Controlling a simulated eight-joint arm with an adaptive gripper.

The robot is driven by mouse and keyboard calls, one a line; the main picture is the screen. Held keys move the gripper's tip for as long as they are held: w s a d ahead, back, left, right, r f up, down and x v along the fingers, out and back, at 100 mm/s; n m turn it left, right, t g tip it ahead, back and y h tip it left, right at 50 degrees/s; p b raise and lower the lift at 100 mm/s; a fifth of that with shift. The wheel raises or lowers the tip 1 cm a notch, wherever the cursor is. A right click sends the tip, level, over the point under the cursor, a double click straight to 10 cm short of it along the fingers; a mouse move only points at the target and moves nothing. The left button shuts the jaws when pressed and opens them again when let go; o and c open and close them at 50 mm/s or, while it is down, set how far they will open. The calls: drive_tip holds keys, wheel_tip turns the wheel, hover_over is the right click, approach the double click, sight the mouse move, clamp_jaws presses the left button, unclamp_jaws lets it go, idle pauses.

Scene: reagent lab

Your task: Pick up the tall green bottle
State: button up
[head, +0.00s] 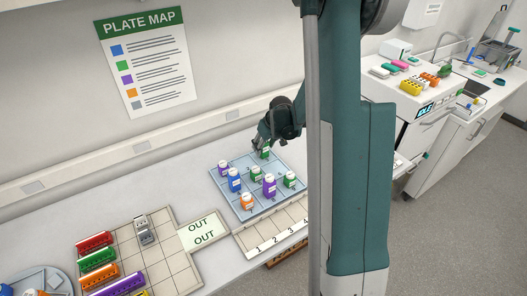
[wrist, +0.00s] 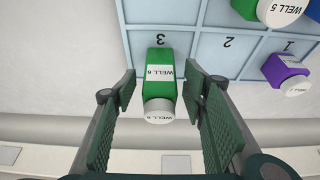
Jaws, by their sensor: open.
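A green bottle (wrist: 159,72) with a white label and white cap stands at the far edge of the pale blue grid tray (head: 222,185), by the cell marked 3 in the wrist view. In the head view this green bottle (head: 265,154) shows just below my gripper (head: 262,144). In the wrist view my gripper (wrist: 160,85) is open, with one finger on each side of the bottle. A gap shows between each finger and the bottle. Two other green bottles stand on the tray, one near the middle (head: 255,174) and one at the right (head: 290,180); both look shorter.
Purple bottles (head: 269,187) (head: 224,168), a blue bottle (head: 234,182) and an orange bottle (head: 246,202) share the tray. A numbered rack (head: 284,230) lies in front. An OUT mat (head: 203,230) and colored strips (head: 98,259) are left. The wall rail (head: 130,150) runs behind.

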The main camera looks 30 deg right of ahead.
drive_tip(key=shift+x, duration=0.95)
drive_tip(key=shift+c, duration=0.4)
drive_tip(key=c, duration=0.9)
